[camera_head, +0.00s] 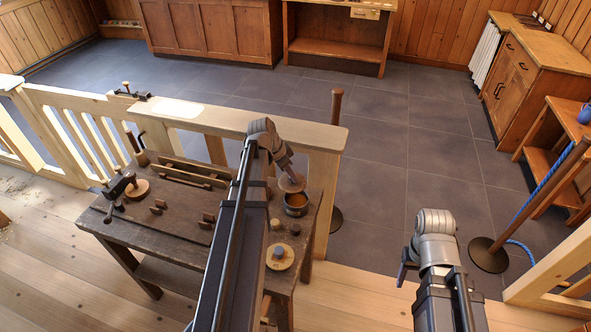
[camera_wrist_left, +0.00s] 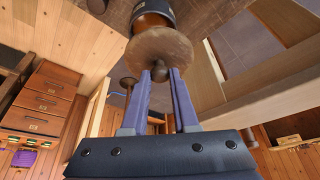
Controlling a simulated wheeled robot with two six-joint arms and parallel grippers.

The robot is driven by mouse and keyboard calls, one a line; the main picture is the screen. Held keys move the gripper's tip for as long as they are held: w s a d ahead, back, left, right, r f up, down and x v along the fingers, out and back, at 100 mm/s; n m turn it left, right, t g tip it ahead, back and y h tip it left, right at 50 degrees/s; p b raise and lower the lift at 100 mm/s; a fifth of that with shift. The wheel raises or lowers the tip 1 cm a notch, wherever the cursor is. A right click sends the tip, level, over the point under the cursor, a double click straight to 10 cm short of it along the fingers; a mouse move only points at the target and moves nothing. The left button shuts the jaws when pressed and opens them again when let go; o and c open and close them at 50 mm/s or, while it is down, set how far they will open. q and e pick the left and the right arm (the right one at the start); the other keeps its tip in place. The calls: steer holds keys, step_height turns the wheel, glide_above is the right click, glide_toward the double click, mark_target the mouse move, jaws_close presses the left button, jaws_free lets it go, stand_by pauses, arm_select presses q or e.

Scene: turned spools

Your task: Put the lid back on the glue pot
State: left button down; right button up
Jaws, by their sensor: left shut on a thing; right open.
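The glue pot (camera_head: 296,209) stands at the right end of the dark workbench (camera_head: 190,226), upright, with its brown inside showing from above. The round wooden lid (camera_head: 292,184) is just above and behind the pot's opening and does not cover it. My left gripper (camera_head: 288,174) is shut on the lid's knob. In the left wrist view the fingers (camera_wrist_left: 159,76) grip the dark knob below the lid's disc (camera_wrist_left: 152,48), and the pot (camera_wrist_left: 153,12) is partly hidden behind the disc. My right gripper (camera_head: 403,274) is open and empty, right of the bench over the floor.
A lathe-like tool (camera_head: 122,186) and wooden blocks lie on the left. A pale railing (camera_head: 240,120) runs behind the bench. A rope post (camera_head: 490,252) stands right.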

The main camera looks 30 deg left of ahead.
mark_target(292, 184)
arm_select(q)
steer(key=shift+w+d+r+m, duration=0.2)
steer(key=shift+d+m, duration=0.1)
steer(key=shift+d, duration=0.4)
steer(key=shift+f, duration=0.15)
step_height(292, 184, down, 6)
steer(key=b, duration=0.6)
steer(key=shift+f, duration=0.1)
steer(key=shift+f+b, duration=0.15)
steer(key=shift+b, duration=0.25)
stand_by(1.0)
steer(key=c, duration=0.6)
jaws_free()
steer(key=shift+o, duration=0.3)
